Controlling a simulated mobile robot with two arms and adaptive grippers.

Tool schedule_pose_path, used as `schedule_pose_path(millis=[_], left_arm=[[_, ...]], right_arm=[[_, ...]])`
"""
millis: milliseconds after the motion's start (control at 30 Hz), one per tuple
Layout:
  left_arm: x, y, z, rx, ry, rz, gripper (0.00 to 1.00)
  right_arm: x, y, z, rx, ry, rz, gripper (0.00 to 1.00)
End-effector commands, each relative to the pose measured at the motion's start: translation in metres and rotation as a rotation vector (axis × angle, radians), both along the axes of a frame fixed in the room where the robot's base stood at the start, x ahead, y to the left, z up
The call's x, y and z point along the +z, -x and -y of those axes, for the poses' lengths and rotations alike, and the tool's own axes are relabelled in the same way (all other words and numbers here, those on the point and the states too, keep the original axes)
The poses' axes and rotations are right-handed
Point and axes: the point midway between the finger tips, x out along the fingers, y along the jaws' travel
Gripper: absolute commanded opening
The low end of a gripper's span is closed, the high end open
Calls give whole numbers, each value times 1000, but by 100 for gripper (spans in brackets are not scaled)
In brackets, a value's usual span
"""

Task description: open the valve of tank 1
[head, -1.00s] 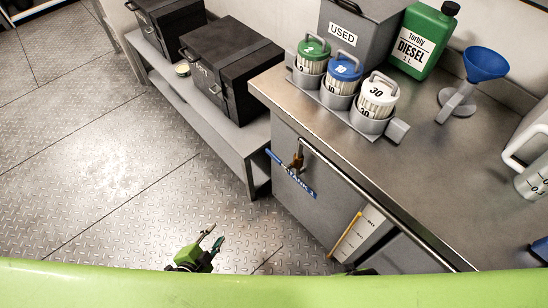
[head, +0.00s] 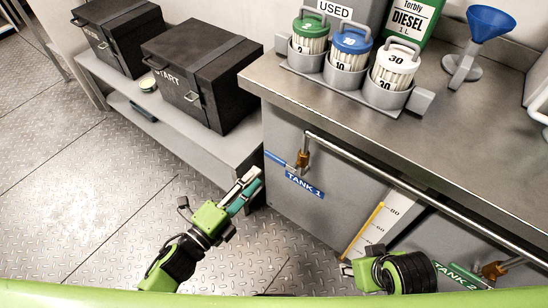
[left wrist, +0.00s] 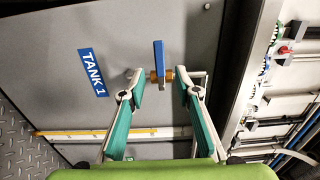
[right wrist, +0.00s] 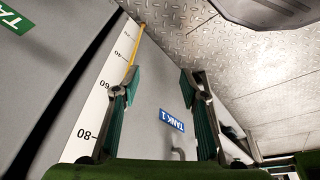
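The tank 1 valve has a blue lever (head: 278,157) on a brass body (head: 303,160), mounted on the grey cabinet front beside the blue TANK 1 label (head: 305,185). My left gripper (head: 250,183) is in front of the cabinet, left of and below the valve in the head view. In the left wrist view, the blue lever (left wrist: 158,58) and brass body (left wrist: 160,76) appear ahead, between the open, empty fingers (left wrist: 155,92), apart from them. My right gripper (right wrist: 155,85) is open and empty near the level gauge; its fingers are mostly hidden in the head view.
A metal rail (head: 400,190) runs along the counter's front edge. A level gauge (head: 385,222) and the TANK 2 label (head: 458,273) with its brass valve (head: 494,270) lie to the right. A low bench (head: 165,125) with black boxes stands left. The floor (head: 80,190) there is clear.

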Motion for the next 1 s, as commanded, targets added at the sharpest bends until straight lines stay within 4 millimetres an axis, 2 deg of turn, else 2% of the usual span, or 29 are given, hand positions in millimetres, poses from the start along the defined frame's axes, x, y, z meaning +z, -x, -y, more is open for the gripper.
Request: schedule_pose_path(millis=[33,200,400,600,867,900,1000], left_arm=[[0,-11,7,0,1,3,30],[0,-39,28,0,2,2,30],[-1,-65,46,1,2,0,30],[-1,-76,55,1,1,-2,30],[-1,-77,56,1,1,-3,30],[-1,-77,56,1,1,-3,27],[-1,-77,56,1,0,-3,1]], right_arm=[[2,1,0,0,-1,4,40],[13,4,1,-1,-1,9,40],[18,6,1,-1,0,12,40],[15,7,1,-1,0,8,40],[15,6,1,-1,0,9,40],[15,6,1,-1,0,9,40],[15,6,1,-1,0,9,40]])
